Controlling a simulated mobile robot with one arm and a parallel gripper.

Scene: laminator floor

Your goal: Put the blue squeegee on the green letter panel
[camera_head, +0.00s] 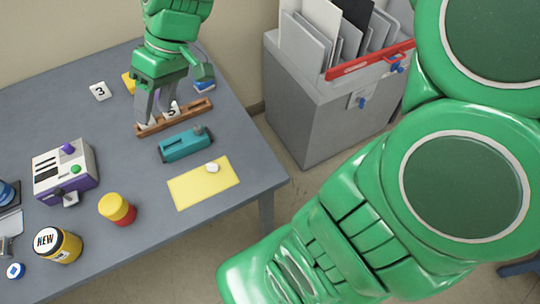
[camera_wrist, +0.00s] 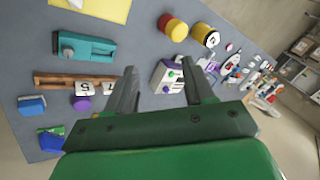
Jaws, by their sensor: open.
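A small blue block (camera_wrist: 31,105), which may be the squeegee, lies behind the wooden rack in the wrist view; a blue piece also shows right of my gripper in the head view (camera_head: 204,86). A blue and green flat piece (camera_wrist: 50,138) lies beyond it, partly cut off by my gripper's body; I cannot tell whether it is the green letter panel. My gripper (camera_head: 160,110) is open and empty, pointing down over the table near the wooden rack. Its two fingers stand apart in the wrist view (camera_wrist: 159,68), with nothing between them.
A teal device (camera_head: 185,146), yellow sheet (camera_head: 205,183), white-purple box (camera_head: 66,172), red-yellow jar (camera_head: 118,209) and "NEW" can (camera_head: 58,246) share the grey table. A grey file bin (camera_head: 310,110) stands beyond its right edge.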

